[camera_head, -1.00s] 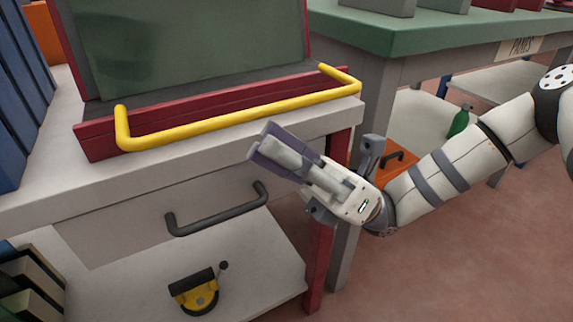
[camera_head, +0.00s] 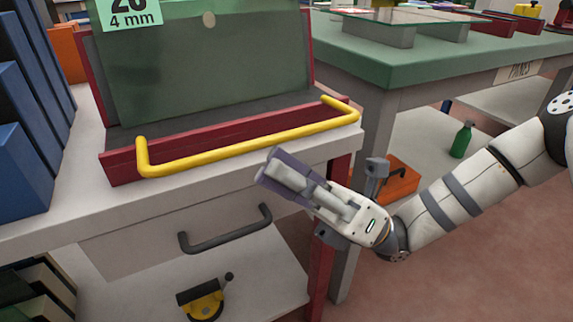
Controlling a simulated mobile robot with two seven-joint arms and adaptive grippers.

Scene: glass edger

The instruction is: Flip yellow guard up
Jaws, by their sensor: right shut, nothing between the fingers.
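The yellow guard (camera_head: 245,142) is a bar with bent ends, lying low along the front of a dark red trough (camera_head: 120,169) on the white bench. A tall green glass pane (camera_head: 200,75) stands in the trough behind it, with a label reading 4 mm. My right gripper (camera_head: 268,170) comes in from the right and is shut and empty. Its fingertips are in front of the bench edge, just below the bar in the picture. I cannot tell the exact gap, but no grip on the bar shows. My left gripper is not in view.
A drawer with a dark handle (camera_head: 226,230) sits under the bench top. Below, a yellow and black tool (camera_head: 203,300) lies on a shelf. Blue upright items (camera_head: 25,150) stand at the left. A green-topped table (camera_head: 420,60) stands at the right, with a green bottle (camera_head: 461,140) beneath.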

